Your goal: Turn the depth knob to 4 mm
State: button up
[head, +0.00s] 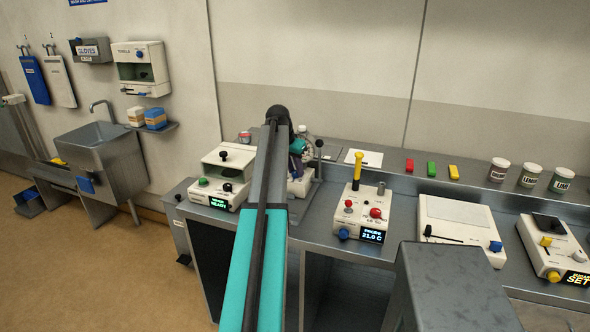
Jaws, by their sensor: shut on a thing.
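My arm rises from the bottom centre and bends down at a black joint towards a small white device (300,187) at the middle of the bench. The wrist end of my gripper (296,160) shows only partly, just right of the arm, close above this device. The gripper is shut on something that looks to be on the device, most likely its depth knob. My arm and wrist hide the fingertips, the knob and any scale, so the knob's setting cannot be read. A black-topped lever (319,148) stands upright at the device's right side.
A white device with a green button (204,182) stands left of the arm. A control box with a yellow handle and red knob (376,213) stands to the right, then more boxes (462,218) (551,236). Jars (528,174) and coloured blocks (431,168) line the back shelf.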

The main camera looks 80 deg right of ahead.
jog(key=m, duration=0.1)
jog(key=m+g, duration=0.1)
jog(key=m, duration=0.1)
jog(key=m+y, duration=0.1)
jog(key=m, duration=0.1)
jog(key=shift+d+g, duration=0.25)
jog(key=shift+g, duration=0.05)
jog(key=m+y, duration=0.1)
jog(key=m, duration=0.1)
jog(key=m+b, duration=0.1)
jog(key=m, duration=0.1)
jog(key=shift+m+g+y, duration=0.3)
jog(key=shift+g+y, duration=0.1)
jog(key=shift+s, duration=0.1)
jog(key=o, duration=1)
jog(key=shift+o, duration=0.2)
jog(key=shift+w+r, duration=0.2)
